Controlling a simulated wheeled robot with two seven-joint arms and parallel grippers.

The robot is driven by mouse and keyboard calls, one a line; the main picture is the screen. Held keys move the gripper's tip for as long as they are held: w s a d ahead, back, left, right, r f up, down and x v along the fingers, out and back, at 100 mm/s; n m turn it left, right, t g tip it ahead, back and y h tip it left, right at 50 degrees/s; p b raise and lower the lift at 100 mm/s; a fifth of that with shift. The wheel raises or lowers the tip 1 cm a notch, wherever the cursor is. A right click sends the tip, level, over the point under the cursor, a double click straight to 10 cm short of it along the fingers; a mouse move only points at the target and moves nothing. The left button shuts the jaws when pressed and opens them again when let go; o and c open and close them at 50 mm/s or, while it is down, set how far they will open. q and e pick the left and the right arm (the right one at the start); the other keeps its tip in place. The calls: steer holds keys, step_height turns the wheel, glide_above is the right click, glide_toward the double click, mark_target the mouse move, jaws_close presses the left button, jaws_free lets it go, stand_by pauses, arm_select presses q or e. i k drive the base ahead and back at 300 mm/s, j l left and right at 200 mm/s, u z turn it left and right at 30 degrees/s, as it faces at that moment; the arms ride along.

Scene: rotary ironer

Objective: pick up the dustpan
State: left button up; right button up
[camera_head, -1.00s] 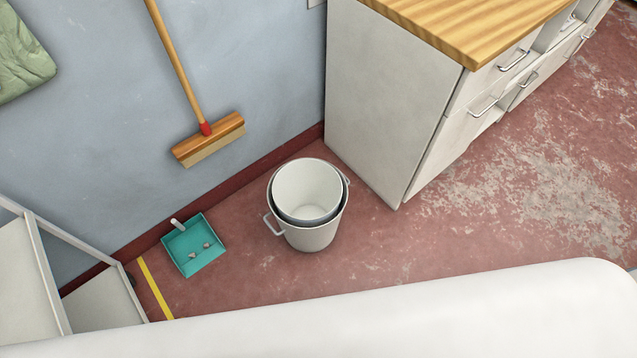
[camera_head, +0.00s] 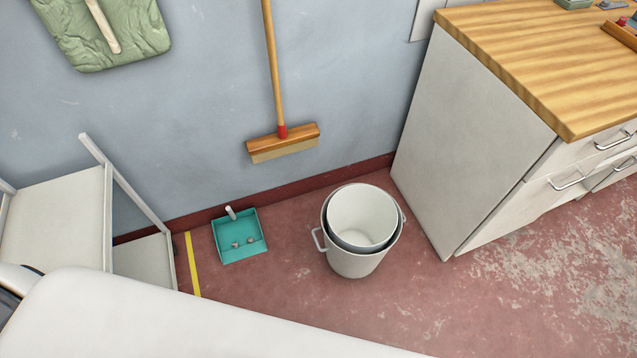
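The teal dustpan (camera_head: 240,252) lies on the red floor near the wall, left of the bucket. Its short pale handle (camera_head: 231,213) points toward the wall. A few small grey bits lie in the pan. Neither of my grippers is in view, and nothing touches the dustpan.
White nested buckets (camera_head: 360,255) stand right of the dustpan. A broom (camera_head: 283,143) is against the wall above. A white shelf cart (camera_head: 60,222) stands at left. A white cabinet (camera_head: 470,150) with a wooden top is at right. A large white surface (camera_head: 150,325) fills the lower left foreground.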

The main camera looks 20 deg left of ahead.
mark_target(237, 228)
steer(key=i+u, duration=0.1)
steer(key=u, duration=0.25)
steer(key=l+u, duration=0.1)
steer(key=u, duration=0.3)
steer(key=i+l+u, duration=0.1)
steer(key=u, duration=0.25)
